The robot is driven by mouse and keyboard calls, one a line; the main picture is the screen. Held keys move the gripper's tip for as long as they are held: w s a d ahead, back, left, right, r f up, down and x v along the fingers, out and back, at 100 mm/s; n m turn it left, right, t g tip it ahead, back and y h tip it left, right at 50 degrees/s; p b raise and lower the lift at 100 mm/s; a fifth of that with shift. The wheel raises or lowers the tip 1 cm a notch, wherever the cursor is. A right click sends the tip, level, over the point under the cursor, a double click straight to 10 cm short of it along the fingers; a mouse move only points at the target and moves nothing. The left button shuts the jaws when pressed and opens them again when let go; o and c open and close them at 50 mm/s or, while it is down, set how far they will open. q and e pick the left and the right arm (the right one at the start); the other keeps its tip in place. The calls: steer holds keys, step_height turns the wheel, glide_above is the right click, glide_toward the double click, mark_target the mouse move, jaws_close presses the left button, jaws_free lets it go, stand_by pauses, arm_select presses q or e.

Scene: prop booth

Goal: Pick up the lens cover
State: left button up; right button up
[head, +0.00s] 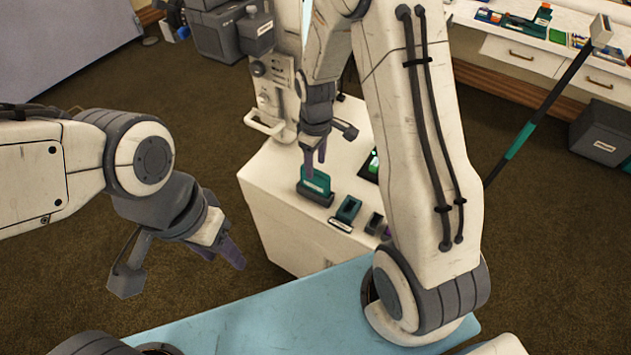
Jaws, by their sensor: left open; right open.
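My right gripper (315,161) points down with its purple fingers open at a teal piece (316,181) in a dark holder on the white cabinet. Its fingertips are at the top of this piece; I cannot tell if they touch it. A smaller teal-and-dark block (348,209) stands to the right. I cannot tell for sure which of these is the lens cover. My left gripper (230,254) is open and empty over the floor, left of the cabinet. My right arm hides part of the cabinet top.
The white cabinet (285,222) also bears a small dark block (374,223) and a device with a green screen (372,165), partly hidden. A pole with a teal grip (520,141) leans at the right. Brown floor (90,85) is clear at the left.

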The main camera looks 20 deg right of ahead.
mark_target(315, 170)
step_height(315, 170, down, 4)
steer(key=shift+r, duration=0.2)
jaws_close()
stand_by(1.4)
